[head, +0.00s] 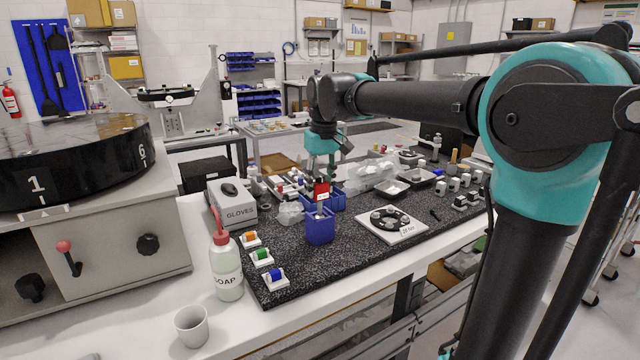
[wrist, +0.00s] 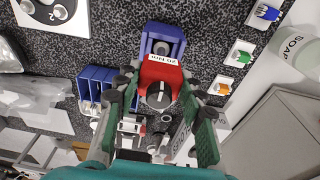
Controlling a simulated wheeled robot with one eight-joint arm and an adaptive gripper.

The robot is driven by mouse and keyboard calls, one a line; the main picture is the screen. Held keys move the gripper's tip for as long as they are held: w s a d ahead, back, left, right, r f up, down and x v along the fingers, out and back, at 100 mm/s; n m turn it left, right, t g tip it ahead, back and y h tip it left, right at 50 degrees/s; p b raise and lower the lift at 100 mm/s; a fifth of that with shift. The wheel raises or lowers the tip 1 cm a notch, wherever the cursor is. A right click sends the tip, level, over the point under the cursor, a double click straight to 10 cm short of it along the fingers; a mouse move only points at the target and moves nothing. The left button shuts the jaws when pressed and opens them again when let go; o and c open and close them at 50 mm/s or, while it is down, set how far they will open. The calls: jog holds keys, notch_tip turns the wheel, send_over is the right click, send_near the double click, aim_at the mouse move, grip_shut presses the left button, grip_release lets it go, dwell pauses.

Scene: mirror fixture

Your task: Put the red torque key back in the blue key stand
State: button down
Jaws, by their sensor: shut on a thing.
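The red torque key (head: 321,190) is upright between the fingers of my gripper (head: 320,172), which is shut on its red head. A grey shaft shows below the head. The blue key stand (head: 320,229) is directly below the key in the head view. The shaft's lower end meets the stand's top there; I cannot tell how far it is inside. In the wrist view, the red key (wrist: 160,80) is between the green fingers of my gripper (wrist: 160,100), with a white label on its edge. The blue stand (wrist: 163,42) shows just beyond it, partly covered.
Another blue holder (wrist: 97,84) stands close by. A white plate with a black disc (head: 391,223) lies to the right. Small white blocks with coloured tops (head: 262,257), a soap bottle (head: 226,268) and a gloves box (head: 233,203) are to the left. The dark mat's front is clear.

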aim_at(320, 201)
jog(key=shift+f, duration=2.55)
dwell(0.5)
jog(key=c, duration=0.9)
grip_release()
jog(key=shift+o, duration=0.2)
jog(key=shift+r, duration=0.1)
jog(key=r, duration=0.8)
jog(key=s+r, duration=0.1)
jog(key=r, duration=0.2)
jog(key=shift+s+d+r, duration=0.1)
jog(key=shift+d+r, duration=0.25)
jog(key=shift+r, duration=0.05)
